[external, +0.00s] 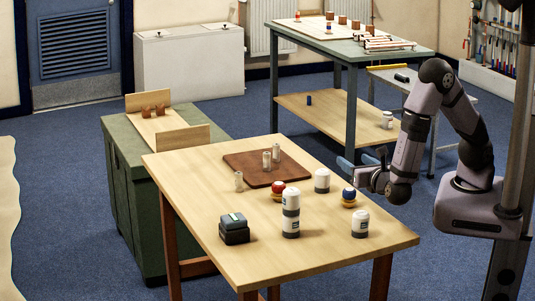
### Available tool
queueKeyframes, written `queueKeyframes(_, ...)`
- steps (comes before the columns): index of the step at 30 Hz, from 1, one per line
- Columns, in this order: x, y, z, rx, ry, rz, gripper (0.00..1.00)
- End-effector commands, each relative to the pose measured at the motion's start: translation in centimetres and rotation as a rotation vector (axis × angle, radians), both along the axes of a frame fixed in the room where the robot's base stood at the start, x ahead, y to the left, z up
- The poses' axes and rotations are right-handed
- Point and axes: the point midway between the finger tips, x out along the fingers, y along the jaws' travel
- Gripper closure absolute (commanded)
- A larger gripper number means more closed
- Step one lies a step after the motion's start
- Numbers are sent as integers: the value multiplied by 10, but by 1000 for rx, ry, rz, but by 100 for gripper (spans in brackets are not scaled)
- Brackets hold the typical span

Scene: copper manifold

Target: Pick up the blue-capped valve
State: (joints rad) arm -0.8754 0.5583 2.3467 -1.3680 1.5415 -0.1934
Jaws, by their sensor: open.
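A blue-capped valve (349,197) with a brass-coloured base stands upright on the wooden table (215,185), near its right edge. A similar red-capped valve (278,190) stands to its left. My gripper (358,162) is open and empty. In the picture it appears above the blue-capped valve, apart from it, with its fingers pointing left. The exact height and distance between them cannot be told from this single view.
A white jar (322,181) and another jar (360,224) stand close to the blue-capped valve. A tall white bottle (291,213), a dark box (234,229) and a brown board (246,168) with metallic cylinders share the table. A green workbench (400,53) stands behind.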

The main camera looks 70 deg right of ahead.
Motion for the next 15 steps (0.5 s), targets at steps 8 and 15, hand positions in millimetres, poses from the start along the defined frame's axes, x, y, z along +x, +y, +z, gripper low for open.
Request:
queueKeyframes(8, 13, 34, -1, -85, -24, 137, 48)
queueKeyframes(15, 13, 34, -15, -85, -22, 134, 48)
